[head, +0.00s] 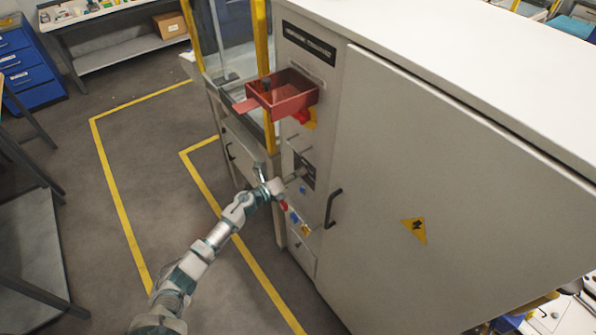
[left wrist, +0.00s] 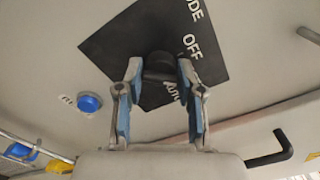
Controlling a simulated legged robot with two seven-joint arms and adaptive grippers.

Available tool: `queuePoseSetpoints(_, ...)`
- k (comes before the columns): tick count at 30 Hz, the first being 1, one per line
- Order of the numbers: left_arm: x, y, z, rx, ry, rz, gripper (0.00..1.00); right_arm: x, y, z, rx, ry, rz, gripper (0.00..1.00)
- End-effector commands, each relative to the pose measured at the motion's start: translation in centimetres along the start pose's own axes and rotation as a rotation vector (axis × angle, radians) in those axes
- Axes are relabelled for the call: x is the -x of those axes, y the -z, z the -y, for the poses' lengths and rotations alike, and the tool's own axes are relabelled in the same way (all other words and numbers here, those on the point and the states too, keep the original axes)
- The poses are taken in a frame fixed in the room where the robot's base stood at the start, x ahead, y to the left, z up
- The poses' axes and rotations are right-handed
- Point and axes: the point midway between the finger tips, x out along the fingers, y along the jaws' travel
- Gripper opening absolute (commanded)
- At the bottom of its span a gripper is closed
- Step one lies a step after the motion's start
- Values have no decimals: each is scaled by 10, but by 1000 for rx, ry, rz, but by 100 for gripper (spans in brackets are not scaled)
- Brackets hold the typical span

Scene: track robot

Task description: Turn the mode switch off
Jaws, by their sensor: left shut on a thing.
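The mode switch (left wrist: 160,64) is a dark round knob on a black, diamond-tilted plate (left wrist: 120,42) in the left wrist view. White lettering on the plate reads "OFF", part of "MODE", and a partly covered word below. My left gripper (left wrist: 160,75) has a blue-padded finger on each side of the knob and is shut on it. The fingers hide part of the knob, and I cannot tell which label it points at. In the head view my left gripper (head: 288,182) reaches the dark panel (head: 305,170) on the cabinet's narrow side.
The large grey cabinet (head: 400,170) has a black door handle (head: 332,208) close right of the gripper. A red open box (head: 285,95) juts out above. A blue button (left wrist: 89,103) sits left of the plate. Floor with yellow lines (head: 110,175) is clear at left.

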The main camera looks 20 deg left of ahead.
Motion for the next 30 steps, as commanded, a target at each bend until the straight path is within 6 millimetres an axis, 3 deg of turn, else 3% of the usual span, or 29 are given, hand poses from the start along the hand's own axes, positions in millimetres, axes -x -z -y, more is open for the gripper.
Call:
queuePoseSetpoints(18, 2, 6, -4, 549, -13, -7, 2, 36, 5, -1, 0, 0, -4, 40)
queuePoseSetpoints(30, 2, 7, -5, 727, -14, -7, 2, 44, 6, -1, 0, -1, -4, 40)
